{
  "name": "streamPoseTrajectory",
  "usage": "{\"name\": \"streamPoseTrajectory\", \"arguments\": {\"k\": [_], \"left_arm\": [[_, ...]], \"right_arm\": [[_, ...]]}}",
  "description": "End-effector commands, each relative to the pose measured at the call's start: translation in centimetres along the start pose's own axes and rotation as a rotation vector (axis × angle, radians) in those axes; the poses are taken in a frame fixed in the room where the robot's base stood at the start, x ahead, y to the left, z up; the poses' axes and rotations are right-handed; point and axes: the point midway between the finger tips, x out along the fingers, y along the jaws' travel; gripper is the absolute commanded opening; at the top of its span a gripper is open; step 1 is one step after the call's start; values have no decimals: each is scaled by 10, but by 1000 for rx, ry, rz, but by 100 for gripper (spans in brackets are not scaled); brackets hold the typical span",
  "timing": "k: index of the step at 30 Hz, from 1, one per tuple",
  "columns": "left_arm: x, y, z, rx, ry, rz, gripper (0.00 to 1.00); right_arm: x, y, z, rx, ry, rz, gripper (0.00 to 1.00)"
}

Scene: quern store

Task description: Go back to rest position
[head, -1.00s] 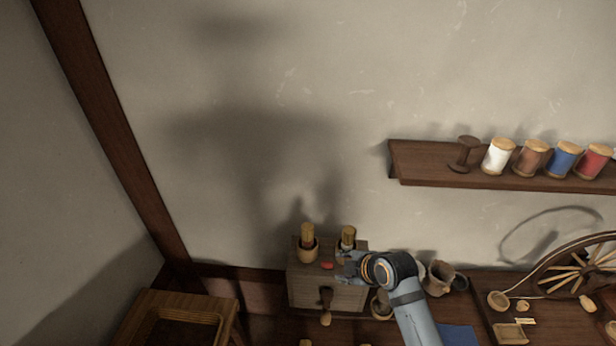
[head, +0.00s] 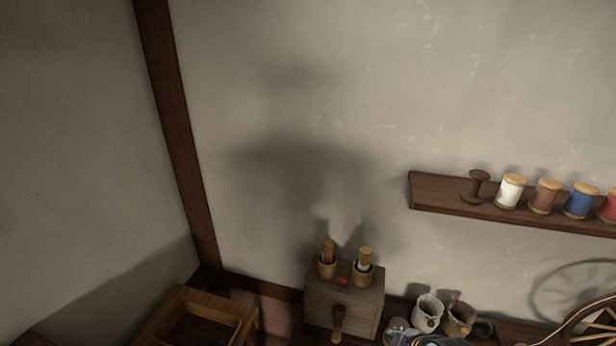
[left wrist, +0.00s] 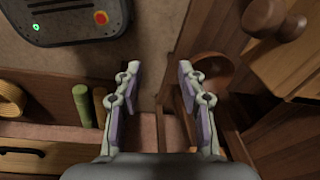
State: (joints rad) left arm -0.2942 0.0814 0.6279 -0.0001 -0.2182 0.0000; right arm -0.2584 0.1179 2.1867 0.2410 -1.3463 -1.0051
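My left gripper (left wrist: 158,78) shows in the left wrist view with its two fingers spread wide and nothing between them. It points at the floor and a wooden ledge, with a brown bowl (left wrist: 215,70) just beyond its right finger. My left gripper does not show in the head view.
A shelf (head: 437,194) holds spools. A wooden tray (head: 215,298) is at lower left.

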Motion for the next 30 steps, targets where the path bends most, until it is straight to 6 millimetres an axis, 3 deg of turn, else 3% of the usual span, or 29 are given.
{"name": "streamPoseTrajectory", "arguments": {"k": [5, 14, 20, 25, 30], "left_arm": [[0, -4, -15, 1, 20, -5, 40], [-1, 2, 24, 1, -38, 2, 40], [0, 4, 22, -1, -35, 5, 40], [14, 4, 4, -2, -5, 4, 40], [26, 5, 4, -2, -3, 4, 40]], "right_arm": [[-14, -24, 22, 216, -80, -19, 43], [-47, -61, 59, 629, -233, 1, 43], [-74, -85, 84, 921, -340, 55, 43], [-19, -101, 110, 956, -370, 53, 43], [43, -124, 142, 961, -391, 41, 43]]}}
